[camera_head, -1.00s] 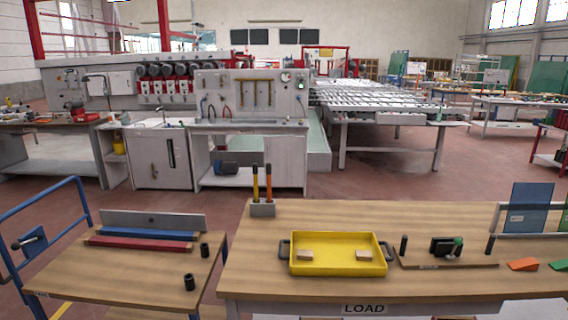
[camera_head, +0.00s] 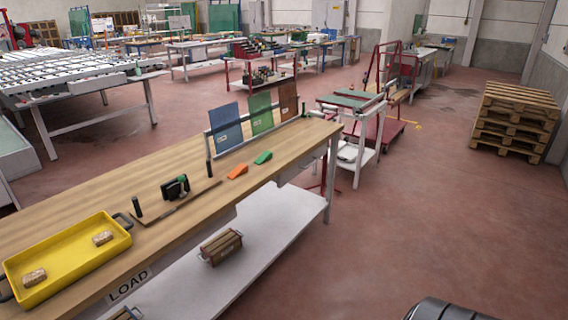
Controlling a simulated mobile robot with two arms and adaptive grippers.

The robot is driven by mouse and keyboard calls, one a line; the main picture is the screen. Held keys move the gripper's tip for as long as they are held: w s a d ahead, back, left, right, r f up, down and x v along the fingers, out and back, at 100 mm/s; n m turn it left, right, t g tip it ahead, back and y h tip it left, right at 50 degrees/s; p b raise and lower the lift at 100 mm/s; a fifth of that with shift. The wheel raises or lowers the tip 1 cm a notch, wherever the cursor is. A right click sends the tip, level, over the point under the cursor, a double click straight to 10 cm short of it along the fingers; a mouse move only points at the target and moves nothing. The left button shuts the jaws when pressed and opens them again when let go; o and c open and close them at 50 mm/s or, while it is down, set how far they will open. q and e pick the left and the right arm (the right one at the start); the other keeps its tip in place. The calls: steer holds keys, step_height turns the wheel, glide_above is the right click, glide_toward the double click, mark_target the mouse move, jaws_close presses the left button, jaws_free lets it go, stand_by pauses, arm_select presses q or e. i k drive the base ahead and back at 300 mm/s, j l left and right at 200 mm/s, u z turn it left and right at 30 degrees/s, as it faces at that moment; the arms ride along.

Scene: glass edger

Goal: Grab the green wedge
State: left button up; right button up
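The green wedge (camera_head: 263,157) lies on the wooden bench top near its right part, in front of the green panel. An orange wedge (camera_head: 238,172) lies just to its left, apart from it. Neither of my grippers shows in the head view. A dark rounded shape at the bottom right edge cannot be made out clearly.
The wooden bench (camera_head: 150,193) carries a yellow tray (camera_head: 66,262) with two blocks, a small black device (camera_head: 175,188) and a rack of coloured panels (camera_head: 262,114). A wooden crate (camera_head: 221,247) sits on the lower shelf. Floor right of the bench is clear up to pallets (camera_head: 515,122).

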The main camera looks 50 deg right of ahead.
mark_target(267, 155)
steer(key=l+z, duration=0.1)
steer(key=z, duration=1.2)
steer(key=i+j, duration=0.05)
